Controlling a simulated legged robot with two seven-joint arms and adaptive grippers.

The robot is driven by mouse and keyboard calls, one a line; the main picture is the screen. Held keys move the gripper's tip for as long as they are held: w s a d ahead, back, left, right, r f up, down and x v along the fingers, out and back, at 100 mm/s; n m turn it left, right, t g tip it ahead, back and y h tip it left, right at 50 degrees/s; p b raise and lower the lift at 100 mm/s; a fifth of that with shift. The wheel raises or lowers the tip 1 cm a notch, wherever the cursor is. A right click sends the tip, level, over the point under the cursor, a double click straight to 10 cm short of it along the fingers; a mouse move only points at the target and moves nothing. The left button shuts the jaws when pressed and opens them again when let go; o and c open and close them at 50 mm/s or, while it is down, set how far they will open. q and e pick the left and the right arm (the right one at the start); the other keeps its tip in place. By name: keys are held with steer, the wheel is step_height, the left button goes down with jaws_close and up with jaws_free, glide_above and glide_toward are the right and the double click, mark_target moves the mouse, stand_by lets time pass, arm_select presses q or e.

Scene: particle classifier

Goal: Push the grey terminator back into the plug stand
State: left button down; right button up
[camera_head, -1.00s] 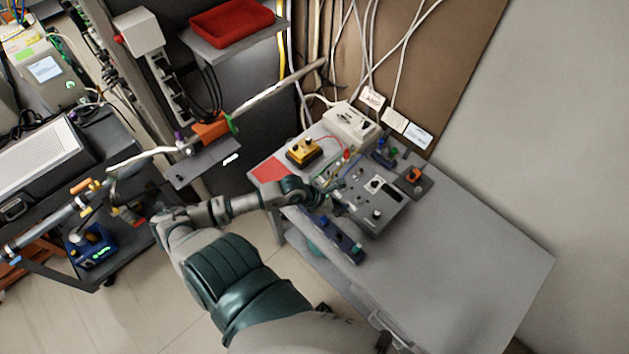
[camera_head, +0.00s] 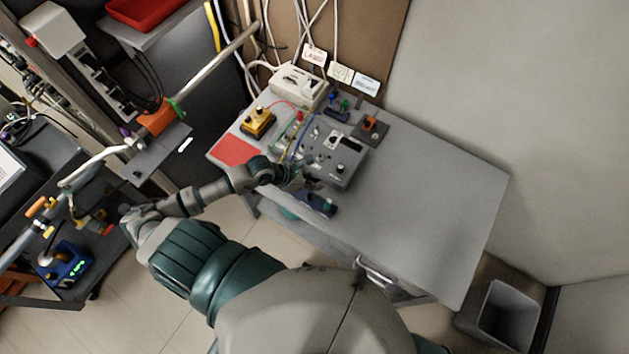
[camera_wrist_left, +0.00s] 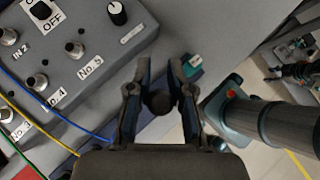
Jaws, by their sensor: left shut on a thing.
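My left gripper (camera_head: 302,177) is at the front left corner of the grey control box (camera_head: 338,166). In the left wrist view its two fingers (camera_wrist_left: 161,98) are closed in on a dark, rounded piece, which looks like the grey terminator (camera_wrist_left: 160,103). The dark blue plug stand (camera_head: 317,204) lies at the table's front edge, just in front of the box. In the left wrist view part of the stand (camera_wrist_left: 191,68) shows behind the fingers. The fingers cover the stand's middle, so I cannot tell whether the terminator touches its hole.
Blue, yellow and green cables (camera_wrist_left: 62,117) run from the box's sockets beside my left gripper. A yellow box (camera_head: 258,122) and a red sheet (camera_head: 237,150) lie left. Small plugs (camera_head: 338,107) and an orange-topped part (camera_head: 371,126) stand behind. The table's right side (camera_head: 440,195) is clear.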

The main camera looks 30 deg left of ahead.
arm_select(q)
steer(key=shift+f+b, duration=1.4)
steer(key=shift+f, duration=0.75)
steer(key=shift+d+p, duration=0.1)
steer(key=shift+p, duration=0.2)
steer(key=shift+s+f+b, duration=0.1)
steer(key=shift+f+b, duration=1)
steer(key=shift+f, duration=0.35)
steer(key=c, duration=1)
jaws_free()
steer(key=shift+o, duration=0.2)
steer(key=v, duration=1.2)
